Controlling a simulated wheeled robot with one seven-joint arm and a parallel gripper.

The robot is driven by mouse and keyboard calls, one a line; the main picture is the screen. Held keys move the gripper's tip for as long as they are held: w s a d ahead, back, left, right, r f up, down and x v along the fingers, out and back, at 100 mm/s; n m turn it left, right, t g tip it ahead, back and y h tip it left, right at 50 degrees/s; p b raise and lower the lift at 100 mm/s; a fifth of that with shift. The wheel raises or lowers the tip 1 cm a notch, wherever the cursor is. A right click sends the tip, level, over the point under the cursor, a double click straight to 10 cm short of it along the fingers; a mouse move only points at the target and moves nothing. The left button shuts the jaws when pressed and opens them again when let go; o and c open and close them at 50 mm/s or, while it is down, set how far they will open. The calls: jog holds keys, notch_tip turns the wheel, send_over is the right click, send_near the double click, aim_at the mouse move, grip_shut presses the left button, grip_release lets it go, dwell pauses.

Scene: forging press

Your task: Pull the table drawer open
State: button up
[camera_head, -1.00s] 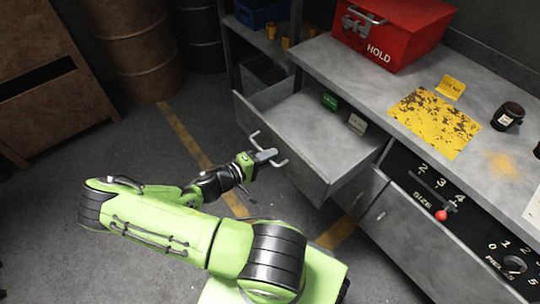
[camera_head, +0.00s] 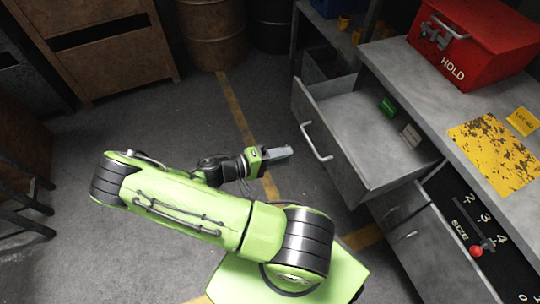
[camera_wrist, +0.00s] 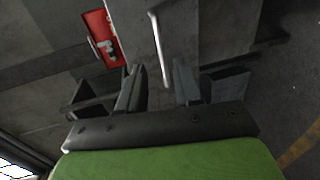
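The grey table drawer (camera_head: 352,172) stands pulled well out of the table in the head view. A green card (camera_head: 388,107) and a pale card (camera_head: 411,136) stand inside it. Its pale bar handle (camera_head: 316,142) is on the front panel, and the handle also shows in the wrist view (camera_wrist: 160,50). My gripper (camera_head: 284,153) is to the left of the handle, apart from it. In the wrist view my gripper (camera_wrist: 158,85) has its two dark fingers spread with nothing between them, and the handle lies beyond their tips.
The grey tabletop (camera_head: 415,75) bears a red HOLD box (camera_head: 470,50) and a yellow worn sheet (camera_head: 494,152). A dark panel with a red-knobbed lever (camera_head: 476,251) is right of the drawer. Barrels (camera_head: 212,35) stand at the back.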

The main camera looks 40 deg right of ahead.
jog(key=v, duration=0.4)
jog(key=shift+w+a, duration=0.1)
jog(key=shift+a, duration=0.1)
jog(key=a+r+t+y+p, duration=0.2)
jog(key=a+r+y+p, duration=0.1)
jog(key=a+r+y, duration=0.4)
jog(key=a+r+t+y+p, duration=0.2)
jog(key=a+r+y, duration=0.15)
jog(key=r, duration=0.55)
jog(key=s+a+r+n+t+y+p, duration=0.2)
jog(key=s+r+t, duration=0.1)
jog(key=r, duration=0.5)
jog(key=s+a+r+n+t+y+p, duration=0.2)
jog(key=s+r+t, duration=0.2)
jog(key=r, duration=0.5)
jog(key=shift+r+n+t, duration=0.3)
jog(key=shift+r, duration=0.05)
